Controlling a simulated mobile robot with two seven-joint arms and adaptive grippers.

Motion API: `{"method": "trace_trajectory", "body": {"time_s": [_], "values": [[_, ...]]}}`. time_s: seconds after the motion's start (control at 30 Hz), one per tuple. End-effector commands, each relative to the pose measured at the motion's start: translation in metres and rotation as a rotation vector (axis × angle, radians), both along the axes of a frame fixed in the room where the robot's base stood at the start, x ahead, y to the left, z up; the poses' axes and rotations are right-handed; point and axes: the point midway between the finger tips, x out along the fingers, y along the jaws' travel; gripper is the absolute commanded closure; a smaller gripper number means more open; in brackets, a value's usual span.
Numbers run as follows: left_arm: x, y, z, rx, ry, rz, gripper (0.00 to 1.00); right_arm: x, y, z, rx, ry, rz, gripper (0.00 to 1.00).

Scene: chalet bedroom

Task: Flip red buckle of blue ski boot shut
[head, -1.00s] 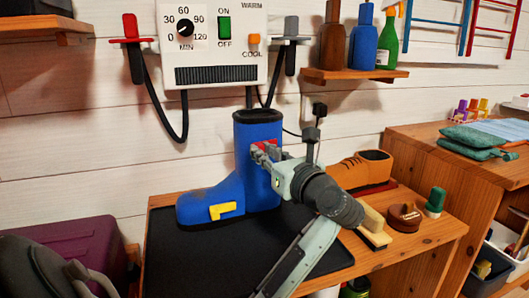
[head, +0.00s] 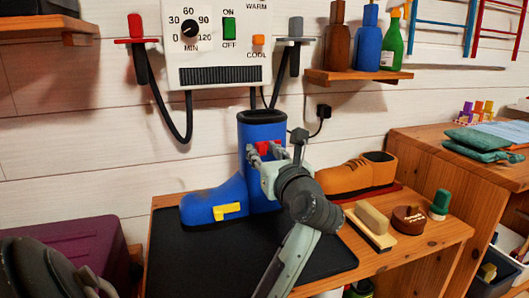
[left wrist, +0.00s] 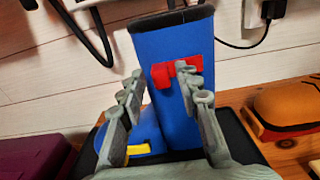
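The blue ski boot (head: 258,131) stands upright on the black mat (head: 180,262), toe to the left. Its red buckle (head: 264,148) is on the upper shaft and also shows in the left wrist view (left wrist: 161,75). A yellow buckle (head: 228,211) is low on the foot. My left gripper (head: 266,156) is in front of the shaft. In the left wrist view my left gripper (left wrist: 163,84) has its fingers spread apart with nothing held. The right fingertip overlaps the buckle's right end; contact cannot be told. The left finger is left of the shaft. My right gripper is not in view.
A brown shoe (head: 345,178), a brush (head: 371,228), a round brown tin (head: 408,219) and a green-capped bottle (head: 440,204) are on the bench to the right. A dryer panel (head: 215,50) with hanging cables is on the wall behind. The mat's front is partly free.

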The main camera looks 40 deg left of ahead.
Motion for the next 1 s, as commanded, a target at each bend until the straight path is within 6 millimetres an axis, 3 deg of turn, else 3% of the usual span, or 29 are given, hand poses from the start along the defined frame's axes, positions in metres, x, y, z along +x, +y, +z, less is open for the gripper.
{"method": "trace_trajectory", "body": {"time_s": [0.33,0.7,1.0], "values": [[-0.001,-0.004,0.0,-0.001,0.0,-0.001,0.62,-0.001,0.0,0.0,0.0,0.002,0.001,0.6],[-0.026,-0.054,-0.001,-0.003,0.001,-0.003,0.62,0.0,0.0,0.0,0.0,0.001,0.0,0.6],[-0.035,-0.067,0.0,0.0,0.0,0.0,0.62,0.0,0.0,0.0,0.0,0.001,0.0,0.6]]}}
